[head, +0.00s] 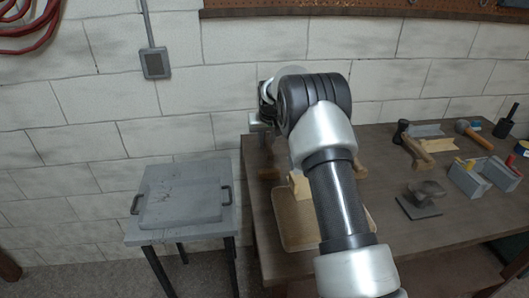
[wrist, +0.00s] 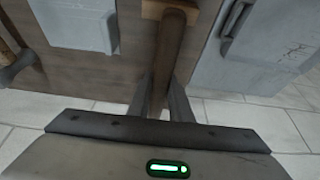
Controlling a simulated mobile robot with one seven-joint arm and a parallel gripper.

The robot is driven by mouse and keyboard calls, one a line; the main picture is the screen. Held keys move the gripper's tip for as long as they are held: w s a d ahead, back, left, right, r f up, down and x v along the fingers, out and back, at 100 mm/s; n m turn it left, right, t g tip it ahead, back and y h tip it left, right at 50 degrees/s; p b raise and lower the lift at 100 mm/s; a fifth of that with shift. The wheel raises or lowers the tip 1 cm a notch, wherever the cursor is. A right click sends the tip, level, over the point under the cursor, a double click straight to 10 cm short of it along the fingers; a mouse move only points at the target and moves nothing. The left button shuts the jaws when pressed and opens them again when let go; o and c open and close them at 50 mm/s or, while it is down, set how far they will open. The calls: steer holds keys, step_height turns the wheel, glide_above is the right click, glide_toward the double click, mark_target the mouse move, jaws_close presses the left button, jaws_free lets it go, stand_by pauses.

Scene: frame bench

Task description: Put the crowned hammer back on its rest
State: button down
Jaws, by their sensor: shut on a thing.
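In the wrist view my gripper (wrist: 162,88) is shut on a brown wooden handle (wrist: 167,55), which I take to be the hammer's. The handle runs up the picture to a lighter wooden crosspiece (wrist: 153,10) at the top edge; I cannot tell whether that is part of the hammer. No crown mark shows. In the head view my arm hides most of the gripper, and the held hammer cannot be made out clearly. A pale wooden block (head: 300,186) stands by a tan board (head: 291,228) on the bench; I cannot tell whether it is the rest.
A low grey table (head: 148,238) with a handled slab (head: 182,204) stands left of the bench (head: 263,245). On the bench's right lie a wooden-handled tool (head: 417,150), a grey box (head: 466,180) and a dark stand (head: 420,209). A brick wall is behind.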

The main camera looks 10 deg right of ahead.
steer(key=shift+f, duration=2.65)
steer(key=shift+f, duration=0.15)
steer(key=c, duration=1.6)
jaws_free()
